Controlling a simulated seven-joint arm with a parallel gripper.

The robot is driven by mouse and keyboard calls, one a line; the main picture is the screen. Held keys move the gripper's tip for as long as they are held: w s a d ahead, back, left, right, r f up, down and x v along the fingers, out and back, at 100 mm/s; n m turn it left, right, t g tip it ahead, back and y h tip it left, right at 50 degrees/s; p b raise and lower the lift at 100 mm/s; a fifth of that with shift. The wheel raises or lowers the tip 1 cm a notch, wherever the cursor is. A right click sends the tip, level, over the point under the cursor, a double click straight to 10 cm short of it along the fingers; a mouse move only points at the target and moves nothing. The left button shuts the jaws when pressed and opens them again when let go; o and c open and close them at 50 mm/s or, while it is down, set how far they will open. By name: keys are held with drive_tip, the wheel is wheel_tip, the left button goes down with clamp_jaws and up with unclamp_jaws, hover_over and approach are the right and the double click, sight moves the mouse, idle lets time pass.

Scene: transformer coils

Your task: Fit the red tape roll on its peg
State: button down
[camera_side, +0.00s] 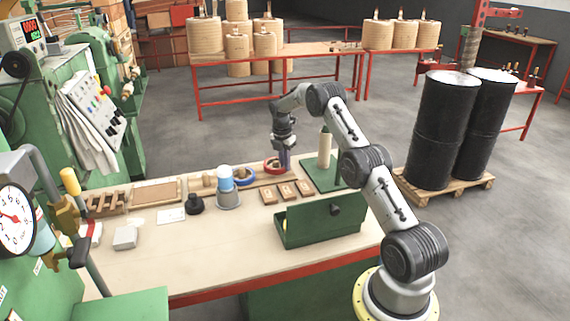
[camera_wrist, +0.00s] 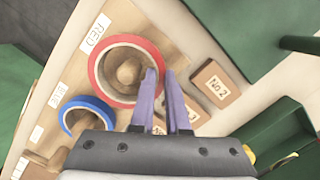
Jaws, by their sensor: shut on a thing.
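The red tape roll (camera_wrist: 98,72) is a red ring with a pale inner wall; it also shows in the side view (camera_side: 270,166). My gripper (camera_wrist: 165,78) is shut on the roll's wall, with one finger inside the ring and one outside. In the side view my gripper (camera_side: 284,164) points down at the roll's right side. The rounded wooden peg (camera_wrist: 129,72) shows inside the ring's opening, beside the RED label (camera_wrist: 96,34). The ring appears around the peg from above; I cannot tell whether it rests on the board (camera_wrist: 75,72) or is held higher.
A blue tape roll (camera_wrist: 72,105) lies on the board by the BLUE label. Small wooden blocks (camera_side: 286,191), one marked No 2 (camera_wrist: 215,84), lie close by. A green box (camera_side: 320,222) stands in front, and a green plate with a pale cylinder (camera_side: 325,150) stands right.

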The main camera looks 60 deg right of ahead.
drive_tip(key=shift+f, duration=0.15)
drive_tip(key=shift+f, duration=0.75)
drive_tip(key=c, duration=0.6)
unclamp_jaws()
drive_tip(key=shift+w+f, duration=0.1)
drive_tip(key=shift+w+d+r, duration=0.1)
drive_tip(key=shift+r, duration=1.2)
drive_tip(key=shift+w+r, duration=0.1)
drive_tip(key=shift+r, duration=1.2)
drive_tip(key=shift+s+r, duration=0.15)
drive_tip(key=shift+r, duration=1.1)
drive_tip(key=shift+s+r, duration=0.15)
drive_tip(key=shift+r, duration=1.1)
